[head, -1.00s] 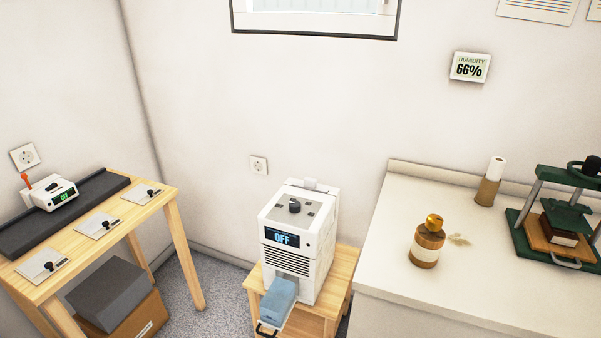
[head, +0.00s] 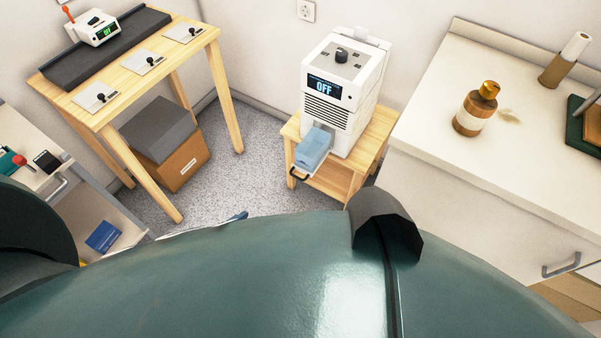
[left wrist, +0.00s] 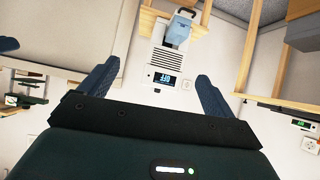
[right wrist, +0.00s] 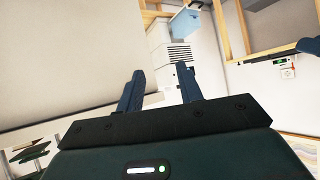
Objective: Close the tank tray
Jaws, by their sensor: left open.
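The white machine (head: 335,90), its display reading OFF, stands on a small wooden stand. Its blue tank (head: 314,148) sits on a tray pulled out at the front, with a dark handle (head: 303,176) at the tray's outer end. My left gripper (left wrist: 157,68) is open and empty. The tank also shows upside down beyond its fingers in the left wrist view (left wrist: 178,32). My right gripper (right wrist: 161,68) is open with nothing between its fingers. The tank shows beyond it in the right wrist view (right wrist: 187,21). Both grippers are apart from the tray.
A wooden table (head: 205,42) with a dark mat stands left, a cardboard box (head: 182,162) beneath it. A white counter (head: 430,105) with a brown bottle (head: 475,112) stands right of the machine. Speckled floor (head: 245,180) is open before the stand. My dark green body fills the bottom.

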